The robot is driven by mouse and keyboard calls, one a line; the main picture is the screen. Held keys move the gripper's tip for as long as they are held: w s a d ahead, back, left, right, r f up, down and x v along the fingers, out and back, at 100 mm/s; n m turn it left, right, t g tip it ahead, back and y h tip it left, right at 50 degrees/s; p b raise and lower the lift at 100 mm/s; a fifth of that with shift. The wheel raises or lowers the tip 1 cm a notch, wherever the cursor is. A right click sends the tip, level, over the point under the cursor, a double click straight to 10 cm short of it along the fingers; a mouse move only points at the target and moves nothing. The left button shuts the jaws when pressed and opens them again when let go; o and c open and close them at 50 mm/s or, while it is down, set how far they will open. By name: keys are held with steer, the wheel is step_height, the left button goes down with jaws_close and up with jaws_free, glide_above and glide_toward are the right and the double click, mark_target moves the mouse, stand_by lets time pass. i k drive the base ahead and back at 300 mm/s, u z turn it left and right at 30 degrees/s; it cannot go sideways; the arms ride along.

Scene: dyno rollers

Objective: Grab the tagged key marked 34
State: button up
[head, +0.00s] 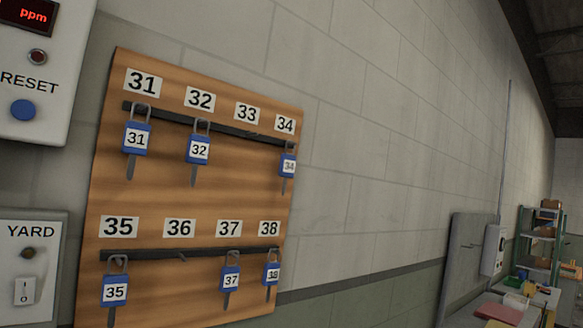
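A wooden key board (160,210) hangs on the wall at the left, seen at an angle. The key with the blue tag marked 34 (288,167) hangs on the upper black rail, at the right end under the 34 label (285,124). Its tag looks narrow from this angle. Keys 31 (137,140) and 32 (199,150) hang on the same rail to its left. Keys 35 (115,291), 37 (231,277) and 38 (272,273) hang on the lower rail. No key hangs under 33 or 36. My gripper is not in view.
Left of the board are a panel with a RESET button (23,110) and a YARD switch box (26,270). The wall right of the board is bare. Farther right are a grey panel (467,262), a bench with items and a shelf rack (540,240).

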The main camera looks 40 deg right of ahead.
mark_target(287, 169)
steer(key=k, duration=1.05)
steer(key=z, duration=0.65)
steer(key=i, duration=1.6)
steer(key=z, duration=0.55)
steer(key=i, duration=0.55)
steer(key=u, duration=0.05)
